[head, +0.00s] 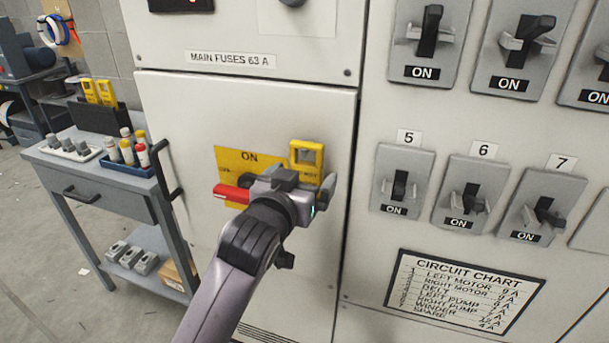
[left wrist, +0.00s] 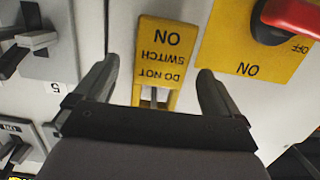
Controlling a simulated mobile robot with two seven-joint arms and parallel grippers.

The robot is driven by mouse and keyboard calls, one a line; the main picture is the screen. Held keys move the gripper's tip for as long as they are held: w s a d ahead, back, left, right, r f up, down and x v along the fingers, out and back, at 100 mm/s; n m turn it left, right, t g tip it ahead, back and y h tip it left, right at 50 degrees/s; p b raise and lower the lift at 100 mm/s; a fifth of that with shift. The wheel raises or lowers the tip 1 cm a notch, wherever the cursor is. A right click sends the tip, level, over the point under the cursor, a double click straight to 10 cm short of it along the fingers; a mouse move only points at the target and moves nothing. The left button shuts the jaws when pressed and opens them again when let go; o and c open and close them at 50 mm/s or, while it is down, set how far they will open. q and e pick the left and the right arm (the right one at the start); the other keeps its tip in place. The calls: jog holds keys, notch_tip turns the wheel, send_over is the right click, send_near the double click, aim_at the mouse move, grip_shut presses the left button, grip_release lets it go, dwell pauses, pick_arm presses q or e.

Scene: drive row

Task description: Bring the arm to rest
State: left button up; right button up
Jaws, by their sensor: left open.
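My left gripper (head: 291,180) is open in front of the grey cabinet door, close beside the red switch handle. A yellow tag (head: 306,153) sits on the door just beyond the gripper. In the left wrist view the tag (left wrist: 158,48) appears upside down, reads "DO NOT SWITCH ON" and lies between the two spread fingers, with gaps to both sides. The red handle (head: 230,194) points left on a yellow plate (head: 231,160) marked ON; the handle also shows in the wrist view (left wrist: 292,16). My right gripper is not in view.
Breaker switches (head: 400,188) labelled ON stand to the right, above a circuit chart (head: 462,295). A grey cart (head: 110,180) with bottles in a blue tray (head: 128,164) and yellow tags (head: 98,92) stands at left.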

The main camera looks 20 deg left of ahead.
pick_arm(q)
jog(key=shift+s, duration=2.7)
jog(key=s+a+f+m+g+h, duration=0.1)
jog(key=s+f+g, duration=0.3)
jog(key=f, duration=1.2)
jog(key=s+a+f+g, duration=0.1)
jog(key=s+f, duration=0.6)
jog(key=f, duration=0.1)
jog(key=s+a+f+m, duration=0.1)
jog(key=s+a+f, duration=0.1)
jog(key=s+f, duration=0.6)
jog(key=shift+s+a+f+g+h, duration=0.3)
jog(key=shift+g, duration=0.1)
